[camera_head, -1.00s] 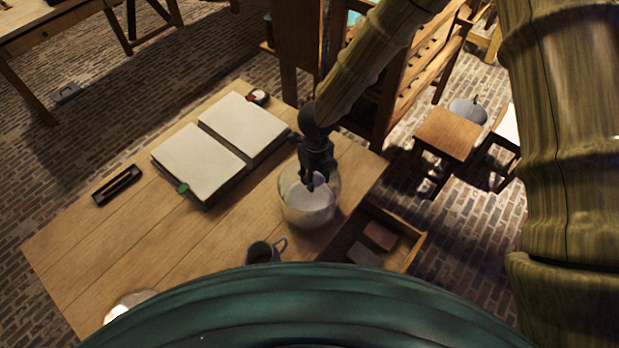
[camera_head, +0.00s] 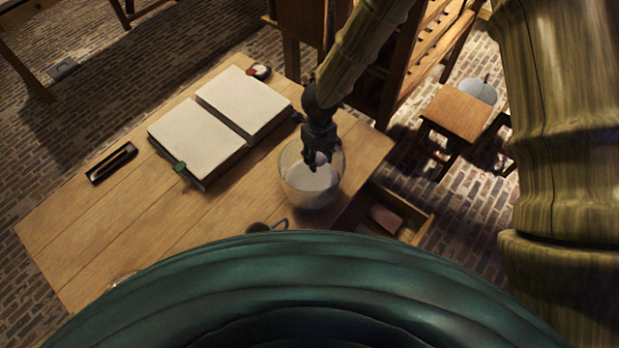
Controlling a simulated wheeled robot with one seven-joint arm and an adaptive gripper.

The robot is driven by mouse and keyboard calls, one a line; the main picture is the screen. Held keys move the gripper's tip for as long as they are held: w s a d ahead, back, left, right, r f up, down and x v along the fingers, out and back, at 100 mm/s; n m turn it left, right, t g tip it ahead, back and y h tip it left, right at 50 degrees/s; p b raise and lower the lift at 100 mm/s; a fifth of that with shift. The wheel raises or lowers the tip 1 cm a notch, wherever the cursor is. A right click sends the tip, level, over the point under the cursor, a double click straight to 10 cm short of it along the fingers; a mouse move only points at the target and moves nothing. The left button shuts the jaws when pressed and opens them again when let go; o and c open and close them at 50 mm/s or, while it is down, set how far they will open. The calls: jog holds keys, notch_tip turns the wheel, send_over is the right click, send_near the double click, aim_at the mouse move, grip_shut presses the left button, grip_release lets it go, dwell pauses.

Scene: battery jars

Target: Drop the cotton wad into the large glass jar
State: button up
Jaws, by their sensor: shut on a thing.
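The large glass jar (camera_head: 296,190) stands upright on the wooden table, near its right corner. It is clear, with a pale surface inside. My gripper (camera_head: 316,164) points down at the jar's mouth, its fingertips over or just inside the opening; the exact depth cannot be told. It is shut on a small whitish thing, which looks like the cotton wad (camera_head: 321,158), mostly hidden by the fingers.
An open book (camera_head: 190,143) lies left of the jar on the table (camera_head: 110,220). A dark mug (camera_head: 262,226) stands in front of the jar, partly hidden by my body. A black pen tray (camera_head: 111,163) lies at left. An open drawer (camera_head: 418,228) juts out at right. A stool (camera_head: 458,112) stands beyond.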

jog(key=shift+s, duration=0.35)
jog(key=o, duration=0.9)
jog(key=shift+w+f, duration=0.1)
jog(key=shift+w, duration=0.15)
jog(key=shift+c, duration=0.2)
jog(key=shift+o, duration=1)
jog(key=shift+s, duration=0.2)
jog(key=shift+w, duration=0.15)
jog(key=shift+r, duration=0.35)
notch_tip(320, 180, up, 12)
jog(key=shift+f, duration=0.25)
